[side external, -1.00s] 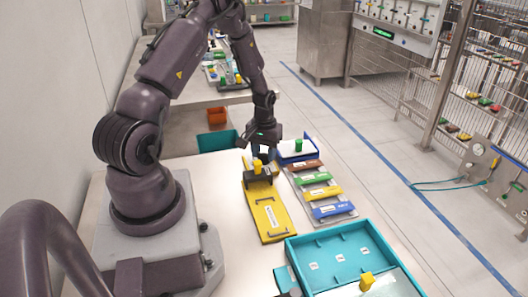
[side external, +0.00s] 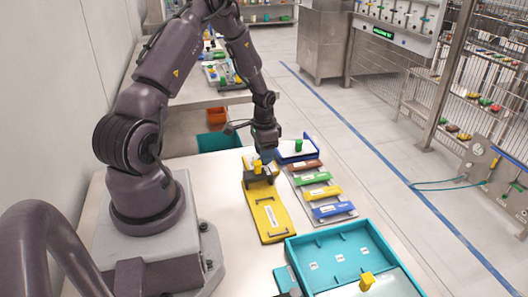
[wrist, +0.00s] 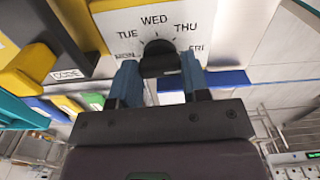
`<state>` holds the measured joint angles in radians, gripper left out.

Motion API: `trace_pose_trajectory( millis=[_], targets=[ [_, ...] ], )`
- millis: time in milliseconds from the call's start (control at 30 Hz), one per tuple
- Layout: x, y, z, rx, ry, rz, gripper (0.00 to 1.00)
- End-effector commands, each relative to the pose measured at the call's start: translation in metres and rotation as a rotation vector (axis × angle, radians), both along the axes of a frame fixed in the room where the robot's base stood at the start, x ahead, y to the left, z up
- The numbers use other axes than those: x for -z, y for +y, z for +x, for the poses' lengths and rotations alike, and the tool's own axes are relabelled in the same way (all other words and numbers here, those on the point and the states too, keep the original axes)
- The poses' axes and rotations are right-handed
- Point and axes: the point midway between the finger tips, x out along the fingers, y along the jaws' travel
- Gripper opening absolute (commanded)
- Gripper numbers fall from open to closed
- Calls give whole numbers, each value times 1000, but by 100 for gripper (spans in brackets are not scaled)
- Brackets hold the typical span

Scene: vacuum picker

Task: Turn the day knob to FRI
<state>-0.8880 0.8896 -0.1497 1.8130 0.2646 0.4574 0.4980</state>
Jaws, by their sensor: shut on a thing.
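The day dial (wrist: 186,18) is a white face in the wrist view, with MON, TUE, WED, THU and FRI in an arc. Its black day knob (wrist: 160,58) sits below WED, between the blue fingers of my gripper (wrist: 160,82). The fingers are shut on the knob, one on each side. FRI is to the right of the knob and MON to the left. I cannot tell which day the knob points to. In the side external view my gripper (side external: 265,152) is low over the far end of the yellow plate, and it hides the knob.
The yellow plate (side external: 268,214) lies on the white table. To its right are several coloured bars on a grey rack (side external: 338,219) and a blue tray (side external: 281,155) with a green knob. A teal tray (side external: 292,242) stands at the front right.

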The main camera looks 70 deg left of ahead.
Motion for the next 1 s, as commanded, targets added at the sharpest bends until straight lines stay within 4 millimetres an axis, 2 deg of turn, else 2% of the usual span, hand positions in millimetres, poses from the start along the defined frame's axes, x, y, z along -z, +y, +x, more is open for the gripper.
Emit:
trace_pose_trajectory(
  millis=[233,700,733,800,833,1000],
  targets=[
    [0,-1,-1,61,5,-3,19],
    [0,-1,-2,76,6,-3,19],
    [0,-1,-2,76,6,-3,47],
    [0,0,-1,75,5,-2,63],
    [0,0,-1,75,5,-2,68],
    [0,0,-1,73,3,-1,68]
  ],
)
